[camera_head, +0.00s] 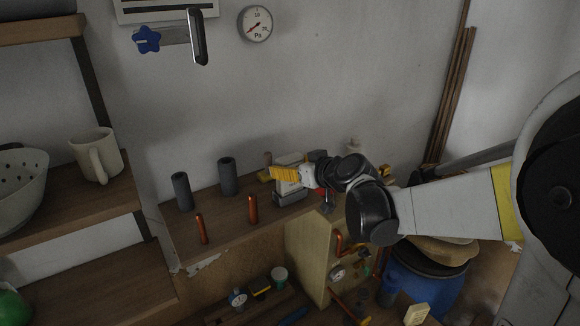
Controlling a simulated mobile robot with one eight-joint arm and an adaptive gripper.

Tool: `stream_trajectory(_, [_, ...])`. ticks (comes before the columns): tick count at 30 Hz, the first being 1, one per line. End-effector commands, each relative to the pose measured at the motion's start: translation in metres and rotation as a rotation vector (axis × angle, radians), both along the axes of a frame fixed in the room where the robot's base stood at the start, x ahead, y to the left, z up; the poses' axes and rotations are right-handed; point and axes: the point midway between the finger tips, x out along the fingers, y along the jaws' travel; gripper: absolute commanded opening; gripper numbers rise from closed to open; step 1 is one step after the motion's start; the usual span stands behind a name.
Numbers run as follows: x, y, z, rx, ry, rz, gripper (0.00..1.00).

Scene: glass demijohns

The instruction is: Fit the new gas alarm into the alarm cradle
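A pale box-shaped unit (289,187), which looks like the gas alarm, is on the wooden shelf near the centre. A low dark grey holder (290,199) sits directly beneath it and looks like the alarm cradle. I cannot tell whether the unit is seated in it or just above it. My gripper (284,174) reaches in from the right, with a yellow ribbed part across the upper front of the unit. The gripper is small here and partly covers the unit, so its finger opening and grip are unclear.
Two dark grey tubes (228,176) and two upright copper pipes (252,209) stand on the shelf left of my gripper. Below are a pressure gauge (338,273) and copper piping. A blue barrel (424,285) stands at the right. A cream box (417,314) is at the bottom.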

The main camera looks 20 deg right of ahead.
Motion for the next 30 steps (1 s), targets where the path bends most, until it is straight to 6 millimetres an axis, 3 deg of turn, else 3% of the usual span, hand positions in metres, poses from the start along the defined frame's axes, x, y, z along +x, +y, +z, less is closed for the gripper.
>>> stream_trajectory(30, [0.0, 0.0, -0.0118, 0.0, 0.0, 0.0, 0.24])
